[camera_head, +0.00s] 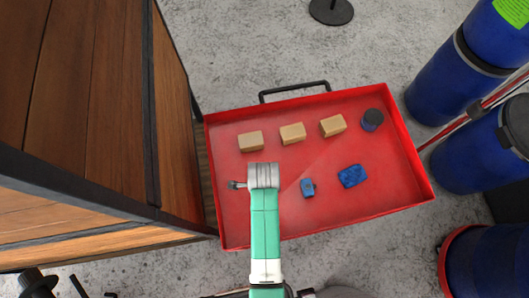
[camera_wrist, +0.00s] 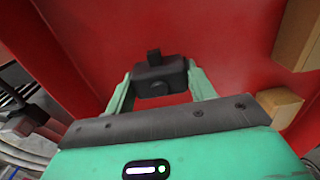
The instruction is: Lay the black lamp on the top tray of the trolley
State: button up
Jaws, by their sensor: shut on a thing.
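The black lamp (camera_wrist: 160,72) is between the two green fingers of my gripper (camera_wrist: 161,84) in the wrist view. My gripper is shut on it. The red tray (camera_head: 330,220) of the trolley lies below, and red surface fills the wrist view behind the lamp. In the head view my gripper (camera_head: 263,177) is over the left part of the tray, and its fingertips are hidden. I cannot tell whether the lamp touches the tray floor.
Several tan blocks (camera_head: 292,133) lie along the tray's far side. A dark round-topped item (camera_head: 372,119), a small blue item (camera_head: 307,187) and a blue patterned block (camera_head: 351,176) lie to the right. A wooden cabinet (camera_head: 70,80) stands left; blue barrels (camera_head: 452,85) stand right.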

jog(key=shift+f, duration=1.65)
jog(key=o, duration=1)
notch_tip(320, 180, up, 12)
jog(key=shift+r+p, duration=0.2)
jog(key=shift+p, duration=0.2)
